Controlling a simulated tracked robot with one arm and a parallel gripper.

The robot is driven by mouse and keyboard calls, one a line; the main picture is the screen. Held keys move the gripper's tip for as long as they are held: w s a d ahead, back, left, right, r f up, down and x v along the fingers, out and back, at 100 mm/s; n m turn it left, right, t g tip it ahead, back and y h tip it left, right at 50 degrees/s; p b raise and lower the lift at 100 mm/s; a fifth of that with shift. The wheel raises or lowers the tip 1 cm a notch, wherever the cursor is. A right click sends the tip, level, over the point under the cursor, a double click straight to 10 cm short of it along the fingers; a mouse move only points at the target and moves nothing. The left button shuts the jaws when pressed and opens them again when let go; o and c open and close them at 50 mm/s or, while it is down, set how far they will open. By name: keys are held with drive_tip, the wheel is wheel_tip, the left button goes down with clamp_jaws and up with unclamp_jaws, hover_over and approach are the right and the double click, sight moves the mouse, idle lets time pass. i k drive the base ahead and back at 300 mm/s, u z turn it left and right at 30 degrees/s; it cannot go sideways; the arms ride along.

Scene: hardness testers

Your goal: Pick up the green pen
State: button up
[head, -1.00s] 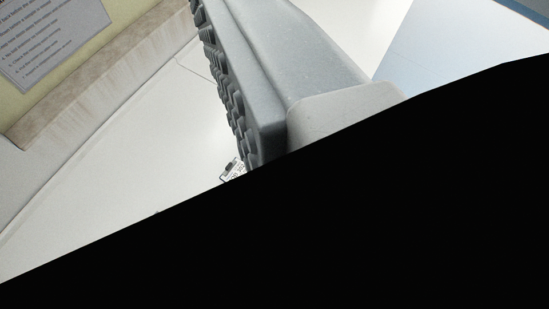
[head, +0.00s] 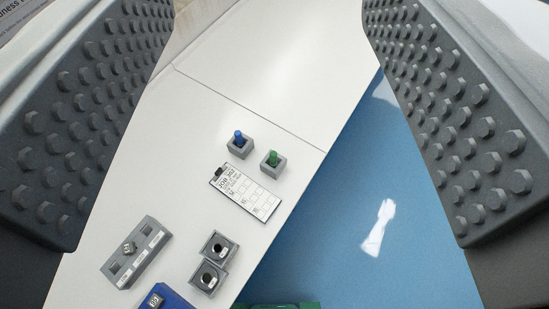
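The green pen (head: 273,157) stands upright in a small grey square holder (head: 271,169) on the white table, near its right edge, in the head view. My gripper (head: 262,110) is open, with its two dark studded finger pads wide apart at the left and right of the picture. Nothing is between the pads at their surfaces; the pen and its holder show lower down, on the table between them. The lower part of the pen is hidden in its holder.
A blue pen (head: 238,137) stands in a like holder just left. A clipboard (head: 243,193) lies below them. A grey slotted block (head: 137,252), two grey square holders (head: 215,262) and a blue block (head: 166,299) sit nearer. Blue floor (head: 375,200) lies right of the table.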

sight(273, 153)
drive_tip(key=u, duration=0.9)
drive_tip(key=k, duration=0.55)
drive_tip(key=z, duration=0.5)
